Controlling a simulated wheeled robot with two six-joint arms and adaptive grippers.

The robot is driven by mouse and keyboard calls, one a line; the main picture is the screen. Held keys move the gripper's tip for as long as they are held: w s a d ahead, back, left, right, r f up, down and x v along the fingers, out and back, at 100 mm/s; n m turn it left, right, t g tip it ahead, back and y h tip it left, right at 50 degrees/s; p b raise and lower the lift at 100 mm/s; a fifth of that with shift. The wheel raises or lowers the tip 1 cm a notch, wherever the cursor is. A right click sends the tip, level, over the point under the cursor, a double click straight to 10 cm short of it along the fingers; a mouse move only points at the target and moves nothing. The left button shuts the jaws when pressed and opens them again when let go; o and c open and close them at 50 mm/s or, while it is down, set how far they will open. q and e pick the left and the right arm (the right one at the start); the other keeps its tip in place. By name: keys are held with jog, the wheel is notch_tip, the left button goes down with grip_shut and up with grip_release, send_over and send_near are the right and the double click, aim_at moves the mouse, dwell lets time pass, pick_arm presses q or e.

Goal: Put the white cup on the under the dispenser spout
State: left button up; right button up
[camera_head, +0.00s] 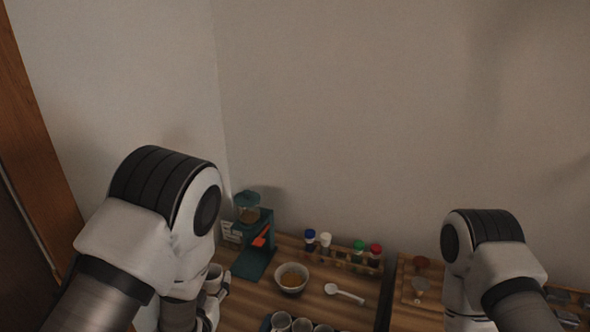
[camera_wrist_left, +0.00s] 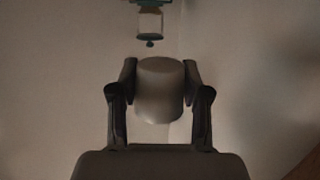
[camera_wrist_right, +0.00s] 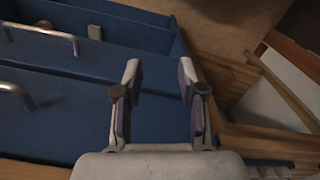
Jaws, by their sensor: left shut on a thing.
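The white cup (camera_head: 214,272) is in my left gripper (camera_head: 220,290), at the front left of the green dispenser (camera_head: 253,258). In the left wrist view the cup (camera_wrist_left: 160,92) sits between the two fingers of the left gripper (camera_wrist_left: 160,75), which are shut on its sides. The dispenser has a clear jar on top and an orange-red part at its front. My right gripper (camera_wrist_right: 160,80) is open and empty in the right wrist view; its fingers are hidden in the head view.
A bowl of brown contents (camera_head: 291,278) and a white spoon (camera_head: 344,293) lie right of the dispenser. A wooden rack (camera_head: 345,259) holds several capped jars. More cups (camera_head: 281,321) stand at the front edge. Blue drawers (camera_wrist_right: 60,100) with metal handles are below the right gripper.

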pick_arm(q)
jog(key=shift+s+a+r+y, duration=0.15)
jog(key=shift+a+r+y, duration=0.15)
jog(key=shift+a, duration=0.45)
jog(key=s+f, duration=0.6)
jog(key=f, duration=0.3)
jog(key=s+d+f+m+h, duration=0.15)
jog(key=s+d+f, duration=0.25)
jog(key=d+f, duration=0.45)
jog(key=b, duration=1.1)
send_over(230, 327)
jog(key=shift+s+d+f+h, duration=0.1)
jog(key=shift+s+f+h, duration=0.15)
jog(key=shift+f, duration=0.2)
jog(key=shift+s+f+h, duration=0.1)
jog(key=shift+f+h, duration=0.1)
jog(key=shift+f, duration=0.25)
jog(key=f, duration=0.3)
jog(key=shift+w+f+p, duration=0.1)
jog(key=shift+w+p, duration=0.2)
jog(key=shift+p, duration=0.1)
jog(key=shift+f, duration=0.1)
